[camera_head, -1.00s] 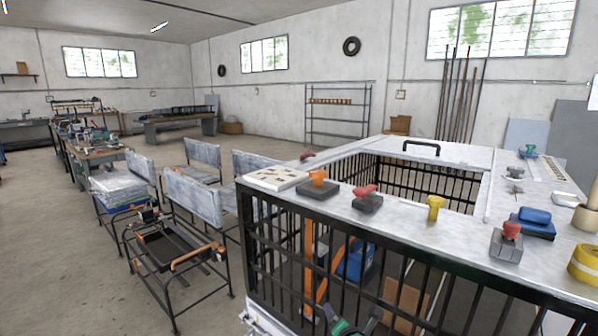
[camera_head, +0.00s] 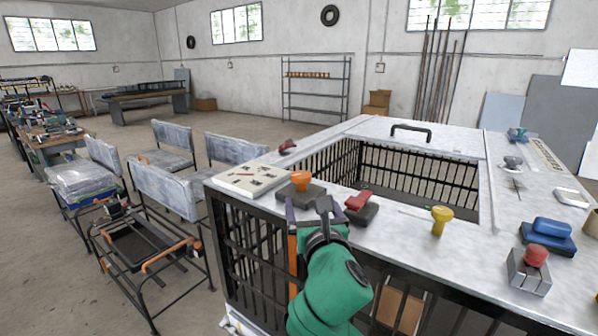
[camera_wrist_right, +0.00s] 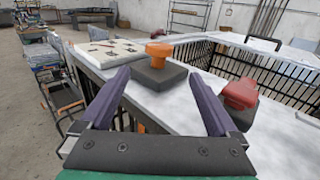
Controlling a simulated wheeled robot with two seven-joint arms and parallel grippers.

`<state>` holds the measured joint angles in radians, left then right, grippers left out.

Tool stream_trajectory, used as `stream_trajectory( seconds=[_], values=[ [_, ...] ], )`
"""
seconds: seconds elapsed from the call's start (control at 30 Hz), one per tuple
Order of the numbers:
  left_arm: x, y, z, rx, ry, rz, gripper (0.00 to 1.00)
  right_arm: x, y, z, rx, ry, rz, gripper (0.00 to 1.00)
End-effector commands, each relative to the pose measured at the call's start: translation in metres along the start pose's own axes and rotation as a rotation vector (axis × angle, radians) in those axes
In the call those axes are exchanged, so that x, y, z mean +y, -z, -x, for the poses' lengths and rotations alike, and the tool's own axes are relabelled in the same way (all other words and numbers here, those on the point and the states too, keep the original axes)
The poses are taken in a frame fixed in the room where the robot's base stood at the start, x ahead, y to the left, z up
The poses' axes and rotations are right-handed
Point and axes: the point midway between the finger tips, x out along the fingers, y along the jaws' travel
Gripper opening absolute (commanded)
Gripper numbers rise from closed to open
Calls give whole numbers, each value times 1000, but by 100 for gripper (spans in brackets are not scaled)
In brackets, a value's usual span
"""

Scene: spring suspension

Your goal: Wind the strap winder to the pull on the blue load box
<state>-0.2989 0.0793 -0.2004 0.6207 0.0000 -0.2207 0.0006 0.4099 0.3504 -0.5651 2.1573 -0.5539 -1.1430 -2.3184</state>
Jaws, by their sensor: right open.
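An orange knob (camera_head: 300,181) on a dark square block sits on the near left edge of the pale bench top; I cannot be sure it is the strap winder. The knob also shows in the wrist view (camera_wrist_right: 158,50). My right gripper (camera_head: 308,208) is just in front of the block, empty. In the wrist view its purple fingers (camera_wrist_right: 160,80) are spread, with the block ahead between them, apart from them. A blue box on a dark blue base (camera_head: 552,232) stands on the bench's right side. My left gripper is out of view.
A red-handled dark block (camera_head: 361,206) stands just right of the orange knob. A yellow knob (camera_head: 441,219), a grey block with a red top (camera_head: 531,270) and a white board (camera_head: 248,179) share the bench. A barred opening lies behind, with a black handle (camera_head: 411,131) beyond.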

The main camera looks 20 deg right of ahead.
Motion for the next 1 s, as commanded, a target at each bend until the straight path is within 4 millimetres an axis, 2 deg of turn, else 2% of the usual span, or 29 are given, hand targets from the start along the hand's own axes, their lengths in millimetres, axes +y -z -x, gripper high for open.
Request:
stream_trajectory(
  seconds=[0.4,0.5,0.63,0.9,0.93,1.0],
  values=[
    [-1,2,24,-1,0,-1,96,0,-2,-103,3,2,-5,96],
    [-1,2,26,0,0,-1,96,0,-1,-122,2,1,-5,96],
    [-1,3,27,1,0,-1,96,0,0,-135,2,-1,-4,96],
    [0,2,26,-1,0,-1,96,0,1,-137,2,-1,-4,96],
    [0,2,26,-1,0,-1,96,0,1,-137,2,-1,-4,88],
    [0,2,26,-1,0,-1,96,0,1,-137,2,-1,-4,61]
  ],
)
